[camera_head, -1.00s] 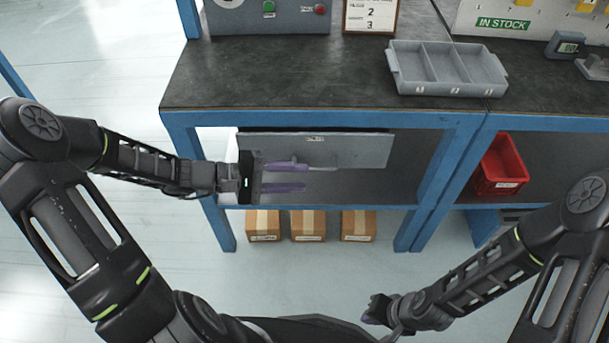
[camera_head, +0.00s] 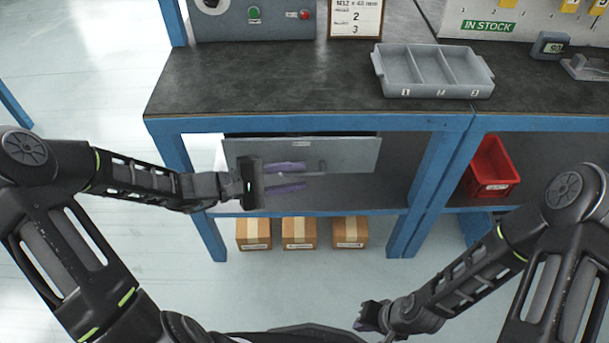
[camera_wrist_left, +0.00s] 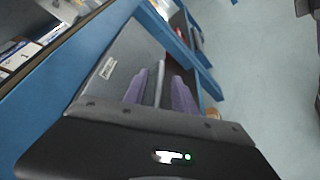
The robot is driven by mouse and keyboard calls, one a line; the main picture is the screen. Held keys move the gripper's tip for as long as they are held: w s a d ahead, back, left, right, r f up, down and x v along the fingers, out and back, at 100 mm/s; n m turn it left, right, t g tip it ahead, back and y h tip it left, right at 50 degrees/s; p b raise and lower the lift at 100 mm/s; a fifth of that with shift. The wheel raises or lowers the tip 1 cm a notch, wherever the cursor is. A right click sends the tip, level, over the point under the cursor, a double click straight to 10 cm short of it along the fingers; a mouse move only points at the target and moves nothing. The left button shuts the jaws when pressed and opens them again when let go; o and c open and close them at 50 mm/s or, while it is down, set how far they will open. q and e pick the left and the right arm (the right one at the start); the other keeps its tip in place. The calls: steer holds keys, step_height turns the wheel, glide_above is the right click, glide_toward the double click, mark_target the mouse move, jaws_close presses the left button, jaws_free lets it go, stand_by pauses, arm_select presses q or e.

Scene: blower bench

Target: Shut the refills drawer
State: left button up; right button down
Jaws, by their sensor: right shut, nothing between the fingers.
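The refills drawer (camera_head: 350,152) is a grey panel under the left bench, with a small label at its top and a bar handle. A thin dark gap shows above its front; how far it stands out is hard to tell. My left gripper (camera_head: 292,177) is in front of the drawer, its two purple fingers apart. In the left wrist view the pale handle bar (camera_wrist_left: 160,84) lies between the spread fingers (camera_wrist_left: 161,95), with room beside it. My right gripper (camera_head: 364,318) is shut and empty, low in the head view, away from the bench.
A grey three-part tray (camera_head: 385,72) stands on the dark bench top (camera_head: 250,85). A red bin (camera_head: 492,168) sits on the shelf to the right. Several cardboard boxes (camera_head: 300,233) stand below the drawer. Blue bench legs (camera_head: 432,185) flank the space. The floor in front is clear.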

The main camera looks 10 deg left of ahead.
arm_select(q)
steer(key=shift+x, duration=1.35)
jaws_close()
stand_by(0.4)
